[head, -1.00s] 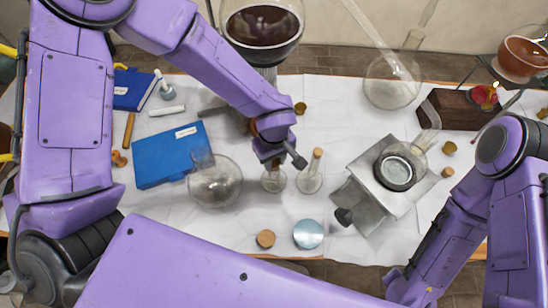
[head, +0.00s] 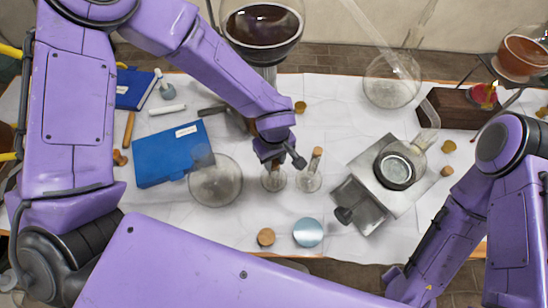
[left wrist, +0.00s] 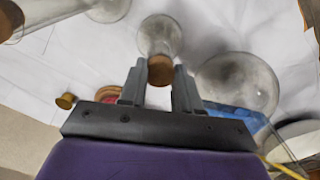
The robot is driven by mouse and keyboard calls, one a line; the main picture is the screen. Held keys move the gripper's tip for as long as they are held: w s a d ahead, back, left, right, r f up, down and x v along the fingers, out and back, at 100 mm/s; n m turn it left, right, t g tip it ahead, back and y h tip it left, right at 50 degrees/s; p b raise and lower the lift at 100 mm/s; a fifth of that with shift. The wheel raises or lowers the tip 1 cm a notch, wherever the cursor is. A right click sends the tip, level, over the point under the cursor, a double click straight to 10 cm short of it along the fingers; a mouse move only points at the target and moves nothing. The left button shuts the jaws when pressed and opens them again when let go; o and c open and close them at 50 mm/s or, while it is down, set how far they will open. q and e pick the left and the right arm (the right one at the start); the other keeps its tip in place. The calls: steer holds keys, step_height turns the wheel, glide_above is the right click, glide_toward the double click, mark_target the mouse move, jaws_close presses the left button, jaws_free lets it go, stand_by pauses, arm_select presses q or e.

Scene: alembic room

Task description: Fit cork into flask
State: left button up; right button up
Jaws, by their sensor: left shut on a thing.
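My left gripper (left wrist: 162,84) is shut on a brown cork (left wrist: 160,70), which shows between its two fingers in the left wrist view. A small clear flask (left wrist: 160,38) stands directly beyond the cork there, its neck hidden behind it. I cannot tell whether the cork is inside the neck or just above it. In the head view the left gripper (head: 277,160) points down over the same flask (head: 273,182), and the cork is hidden. A second small flask (head: 308,182), with a cork (head: 317,152) in its neck, stands just to the right. My right gripper is out of view.
A loose cork (head: 266,237) and a pale blue disc (head: 308,233) lie nearer me. A metal stand (head: 362,205) is to the right. A dark-filled vessel (head: 262,25) is behind.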

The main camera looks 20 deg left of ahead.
mark_target(274, 163)
arm_select(q)
steer(key=o, duration=1.4)
step_height(274, 163, up, 3)
steer(key=p, duration=0.3)
steer(key=shift+r+p, duration=0.7)
steer(key=shift+r, duration=1.25)
